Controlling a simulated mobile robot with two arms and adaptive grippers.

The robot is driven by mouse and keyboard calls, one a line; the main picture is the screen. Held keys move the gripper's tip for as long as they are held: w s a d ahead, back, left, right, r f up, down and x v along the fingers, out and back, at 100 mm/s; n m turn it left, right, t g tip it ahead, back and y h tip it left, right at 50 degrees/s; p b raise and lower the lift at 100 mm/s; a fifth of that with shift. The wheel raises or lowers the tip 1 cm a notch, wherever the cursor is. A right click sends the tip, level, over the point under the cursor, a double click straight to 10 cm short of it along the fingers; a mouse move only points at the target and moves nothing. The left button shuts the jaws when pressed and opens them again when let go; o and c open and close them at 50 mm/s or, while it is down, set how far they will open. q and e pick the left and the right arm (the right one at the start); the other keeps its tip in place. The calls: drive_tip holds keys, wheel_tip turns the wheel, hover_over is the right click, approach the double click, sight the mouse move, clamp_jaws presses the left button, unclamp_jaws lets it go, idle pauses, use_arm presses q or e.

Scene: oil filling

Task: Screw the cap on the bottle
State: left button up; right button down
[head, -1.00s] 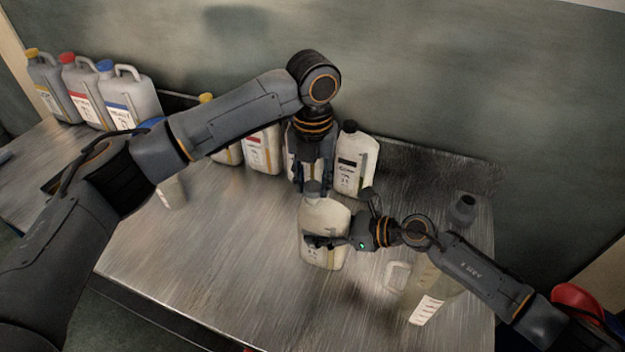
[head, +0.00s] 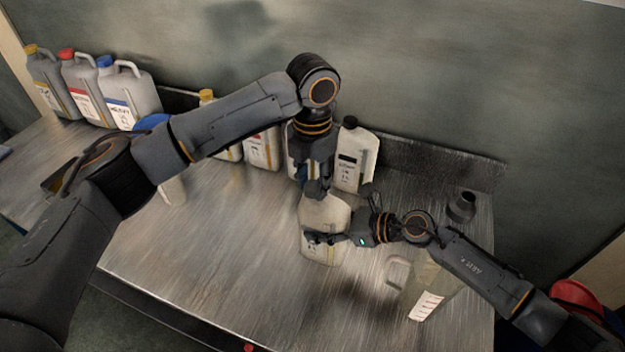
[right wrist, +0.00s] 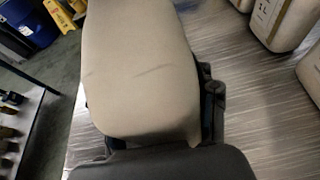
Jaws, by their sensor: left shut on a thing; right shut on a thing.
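The pale bottle (head: 326,216) stands upright on the metal table, towards the middle. My right gripper (head: 322,239) is shut around its body from the right. In the right wrist view the bottle (right wrist: 140,70) fills the middle, close to the camera. My left gripper (head: 318,188) points down right over the bottle's neck and is shut on the dark cap. The cap is mostly hidden by the left gripper's fingers, so I cannot tell how it sits on the neck.
A white bottle with a black cap (head: 356,155) stands behind, beside other bottles partly behind my left arm. Large grey jugs (head: 130,92) stand at the back left. A clear measuring jug (head: 424,290) and a dark funnel-like piece (head: 462,206) are at the right. The front-left table is clear.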

use_arm(q)
drive_tip(key=shift+m, duration=0.7)
drive_tip(key=o, duration=0.6)
drive_tip(key=shift+o, duration=0.2)
drive_tip(key=shift+r, duration=2.3)
drive_tip(key=shift+c, duration=0.3)
